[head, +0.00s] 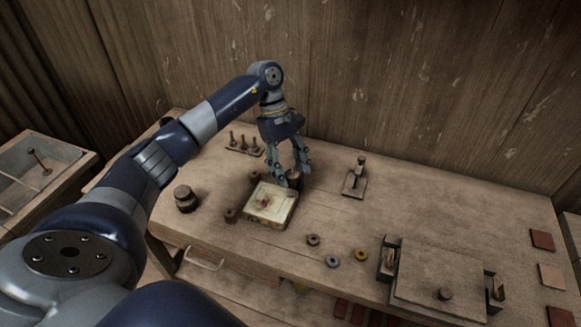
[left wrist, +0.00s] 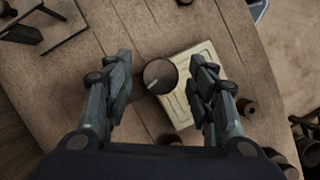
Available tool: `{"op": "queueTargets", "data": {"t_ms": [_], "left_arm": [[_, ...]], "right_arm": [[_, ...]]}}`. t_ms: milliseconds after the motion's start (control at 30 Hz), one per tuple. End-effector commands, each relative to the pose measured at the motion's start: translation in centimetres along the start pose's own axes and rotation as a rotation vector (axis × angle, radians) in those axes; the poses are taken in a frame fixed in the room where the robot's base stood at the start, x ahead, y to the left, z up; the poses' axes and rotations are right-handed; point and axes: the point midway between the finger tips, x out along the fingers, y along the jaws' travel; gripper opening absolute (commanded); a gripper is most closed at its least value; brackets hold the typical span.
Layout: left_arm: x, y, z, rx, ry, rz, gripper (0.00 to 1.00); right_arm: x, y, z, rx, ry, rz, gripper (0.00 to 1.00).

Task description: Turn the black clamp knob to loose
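The black clamp knob (left wrist: 157,78) is a dark round knob with a pale line on its top, seen from above in the left wrist view. In the head view the knob (head: 295,181) stands at the far right corner of a cream square plate (head: 282,209), partly behind a finger. My left gripper (head: 289,172) points down over the knob. In the left wrist view, the open fingers of the left gripper (left wrist: 161,78) are on either side of the knob, with a gap visible on both sides. My right gripper is not in view.
Dark round pieces stand around the plate, with a dark jar (head: 185,199) to its left. A peg rack (head: 244,144) stands behind, and a small stand (head: 354,182) to the right. Loose rings (head: 332,262) lie in front. A wooden board (head: 447,265) fills the front right.

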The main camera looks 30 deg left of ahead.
Motion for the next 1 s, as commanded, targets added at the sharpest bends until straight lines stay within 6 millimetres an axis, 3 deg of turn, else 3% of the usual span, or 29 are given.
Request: {"op": "queueTargets", "data": {"t_ms": [33,200,667,1000], "left_arm": [[0.0,0.0,0.0,0.000,0.000,0.000,0.42],[0.0,0.0,0.0,0.000,0.000,0.000,0.09],[0.1,-0.1,-0.1,-0.071,0.001,0.030,0.09],[0.2,-0.3,-0.2,-0.317,0.002,0.135,0.09]], "right_arm": [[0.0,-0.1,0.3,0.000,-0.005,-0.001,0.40],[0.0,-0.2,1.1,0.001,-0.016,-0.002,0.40],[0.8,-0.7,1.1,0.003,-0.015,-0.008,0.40],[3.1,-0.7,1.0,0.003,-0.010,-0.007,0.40]]}}
